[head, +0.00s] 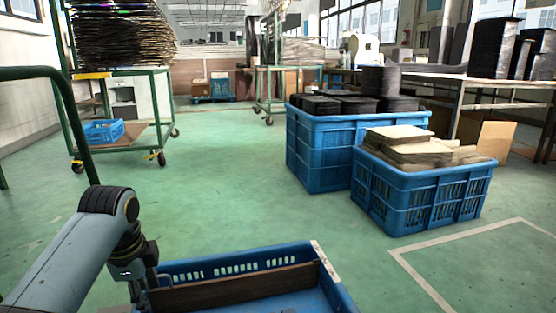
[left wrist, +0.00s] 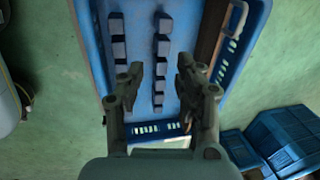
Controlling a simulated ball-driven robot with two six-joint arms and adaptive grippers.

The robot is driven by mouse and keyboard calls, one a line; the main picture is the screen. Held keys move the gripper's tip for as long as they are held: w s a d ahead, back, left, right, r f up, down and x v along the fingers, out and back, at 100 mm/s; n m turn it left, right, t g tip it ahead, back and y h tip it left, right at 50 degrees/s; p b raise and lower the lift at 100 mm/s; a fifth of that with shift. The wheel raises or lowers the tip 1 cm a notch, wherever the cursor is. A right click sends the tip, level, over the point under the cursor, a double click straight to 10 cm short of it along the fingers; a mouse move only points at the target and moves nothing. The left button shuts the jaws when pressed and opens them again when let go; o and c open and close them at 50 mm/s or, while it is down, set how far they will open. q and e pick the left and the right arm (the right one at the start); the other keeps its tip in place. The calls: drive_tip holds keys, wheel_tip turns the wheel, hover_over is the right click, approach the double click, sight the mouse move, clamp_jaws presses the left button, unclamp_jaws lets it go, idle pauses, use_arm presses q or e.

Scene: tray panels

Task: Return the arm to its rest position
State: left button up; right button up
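My left arm comes in from the left in the head view, and its gripper (head: 143,292) hangs over the left end of a blue tray at the bottom edge. In the left wrist view the gripper (left wrist: 161,75) has its two fingers apart with nothing between them. Below them lies the blue tray (left wrist: 92,45), with two rows of raised blocks on its floor. A brown panel (left wrist: 211,35) stands along the tray's right side; it also shows in the head view (head: 235,288). My right gripper is in neither view.
Two blue crates stand to the right, one with black parts (head: 318,150), one with tan pieces (head: 420,205). A green cart (head: 120,72) stands at the back left, and a green rail (head: 75,125) rises beside my left arm. The green floor between is clear.

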use_arm(q)
drive_tip(key=s+n, duration=1.4)
drive_tip(key=s, duration=1.8)
drive_tip(key=s+a+f+p, duration=0.3)
drive_tip(key=s+f+p, duration=0.3)
drive_tip(key=f+p, duration=0.6)
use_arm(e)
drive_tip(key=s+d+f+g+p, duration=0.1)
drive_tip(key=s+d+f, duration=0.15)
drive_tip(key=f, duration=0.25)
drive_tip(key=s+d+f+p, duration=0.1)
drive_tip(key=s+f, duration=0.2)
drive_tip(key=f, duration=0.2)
use_arm(q)
drive_tip(key=s+a+g+p, duration=0.1)
drive_tip(key=s+a+p, duration=0.1)
drive_tip(key=s+p, duration=0.7)
drive_tip(key=s, duration=0.7)
drive_tip(key=shift+f+g, duration=0.3)
drive_tip(key=shift+g, duration=0.1)
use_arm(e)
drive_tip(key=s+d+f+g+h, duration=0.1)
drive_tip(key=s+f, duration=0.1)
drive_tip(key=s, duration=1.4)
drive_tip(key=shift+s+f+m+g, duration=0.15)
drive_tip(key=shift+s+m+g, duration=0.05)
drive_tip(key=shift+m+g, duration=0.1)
